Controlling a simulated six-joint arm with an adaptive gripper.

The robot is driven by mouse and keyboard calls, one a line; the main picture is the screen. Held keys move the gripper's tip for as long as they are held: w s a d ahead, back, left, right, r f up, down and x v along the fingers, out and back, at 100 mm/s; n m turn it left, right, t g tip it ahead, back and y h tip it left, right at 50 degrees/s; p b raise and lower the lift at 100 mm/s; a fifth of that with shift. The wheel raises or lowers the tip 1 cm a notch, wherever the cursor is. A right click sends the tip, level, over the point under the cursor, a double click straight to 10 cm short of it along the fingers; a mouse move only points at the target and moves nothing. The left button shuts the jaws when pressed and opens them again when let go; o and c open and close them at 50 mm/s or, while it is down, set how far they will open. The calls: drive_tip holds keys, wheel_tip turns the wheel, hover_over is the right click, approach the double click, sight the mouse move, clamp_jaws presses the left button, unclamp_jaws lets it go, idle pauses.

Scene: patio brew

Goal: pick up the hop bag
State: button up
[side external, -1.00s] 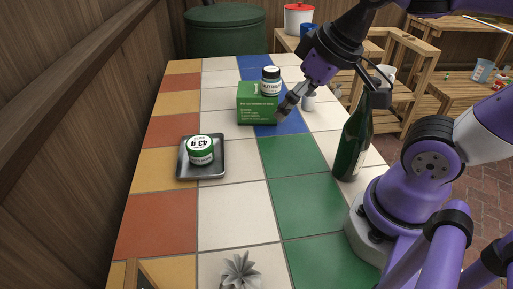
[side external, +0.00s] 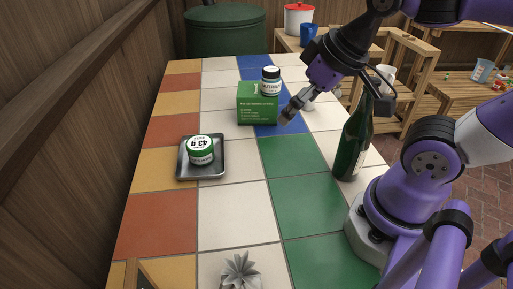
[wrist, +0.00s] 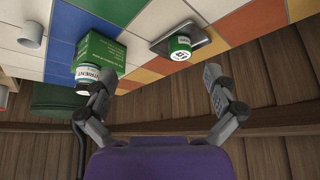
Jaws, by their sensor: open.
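I cannot make out a clear hop bag in either view. A green box (side external: 258,108) with white print stands on the far part of the tiled table, with a white-labelled, dark-capped jar (side external: 270,83) on top. Both also show in the wrist view, the box (wrist: 98,50) at upper left and the jar (wrist: 88,75) below it. My gripper (side external: 287,115) is just right of the box in the side view, above the table. In the wrist view my gripper (wrist: 158,78) has its fingers wide apart, with nothing between them.
A grey tray (side external: 183,172) holds a green-and-white tub (side external: 201,148). A dark green bottle (side external: 352,145) stands at the right edge near my arm. A white cup (side external: 309,106) is behind my gripper. A grey spiky object (side external: 240,270) sits in front. Middle tiles are clear.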

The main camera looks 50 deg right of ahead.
idle(0.3)
drive_tip(key=n+g+y, duration=0.5)
drive_tip(key=n+g, duration=0.4)
drive_tip(key=n, duration=1.5)
approach(242, 286)
wheel_tip(242, 286, down, 3)
drive_tip(key=w+d, duration=0.2)
drive_tip(key=shift+n, duration=0.4)
drive_tip(key=x, duration=0.5)
drive_tip(key=shift+s+a+r, duration=0.3)
drive_tip(key=shift+a+r, duration=0.05)
drive_tip(key=x, duration=0.6)
drive_tip(key=shift+s+a+r, duration=0.1)
drive_tip(key=shift+s, duration=0.05)
drive_tip(key=c, duration=0.9)
